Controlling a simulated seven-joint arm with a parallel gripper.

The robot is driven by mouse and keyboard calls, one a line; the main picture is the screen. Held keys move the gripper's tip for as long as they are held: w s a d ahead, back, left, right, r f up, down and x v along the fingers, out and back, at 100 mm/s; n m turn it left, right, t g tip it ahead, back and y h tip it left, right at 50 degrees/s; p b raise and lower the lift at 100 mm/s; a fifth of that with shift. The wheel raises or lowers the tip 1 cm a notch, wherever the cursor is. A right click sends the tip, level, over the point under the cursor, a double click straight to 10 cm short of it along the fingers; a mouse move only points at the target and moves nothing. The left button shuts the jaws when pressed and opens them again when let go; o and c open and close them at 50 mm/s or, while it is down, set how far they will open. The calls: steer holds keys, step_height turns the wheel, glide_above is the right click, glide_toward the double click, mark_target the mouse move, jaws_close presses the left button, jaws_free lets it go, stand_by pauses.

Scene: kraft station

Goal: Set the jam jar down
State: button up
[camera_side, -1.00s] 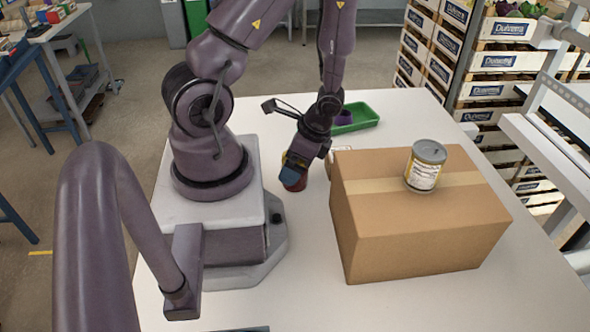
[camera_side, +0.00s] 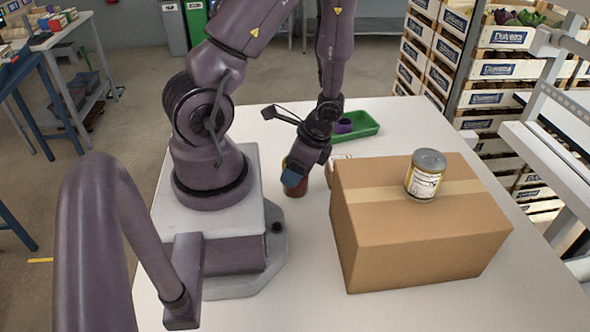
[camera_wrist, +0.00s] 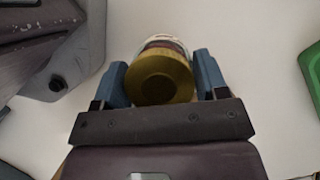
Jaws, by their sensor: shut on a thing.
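The jam jar (camera_side: 296,187) is a small dark red jar at the table's middle, between my base and the cardboard box. My gripper (camera_side: 293,177) is shut on it from above, and its blue fingers hide the upper part. In the wrist view the jar's round gold lid (camera_wrist: 163,77) sits between the two blue fingers of my gripper (camera_wrist: 160,80), with a strip of white and red behind it. The jar's bottom is at or close to the white table; I cannot tell whether it touches.
A cardboard box (camera_side: 420,235) stands right of the jar with a labelled can (camera_side: 426,176) on top. A green tray (camera_side: 367,125) with a purple thing (camera_side: 344,126) lies behind. A small pale item (camera_side: 341,157) is near the box's back left corner. White table (camera_side: 312,240) in front is clear.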

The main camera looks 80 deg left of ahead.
step_height(320, 180, up, 10)
steer(key=shift+f, duration=0.2)
step_height(320, 180, up, 11)
steer(key=w+r+m+t+y, duration=0.1)
steer(key=w+m+t+y, duration=0.25)
steer(key=w+m, duration=1.3)
steer(key=w+d+f+m+t+h, duration=0.15)
steer(key=w+d+m, duration=0.25)
steer(key=w, duration=0.4)
steer(key=w+d+m+t+h, duration=0.1)
steer(key=w+d+m+t, duration=0.15)
steer(key=w, duration=0.65)
steer(key=w+d+m+t+h, duration=0.1)
steer(key=w+d+m, duration=0.35)
steer(key=w, duration=0.35)
steer(key=shift+n, duration=0.25)
steer(key=shift+s+f, duration=0.15)
steer(key=shift+f, duration=10.15)
steer(key=shift+f, duration=0.1)
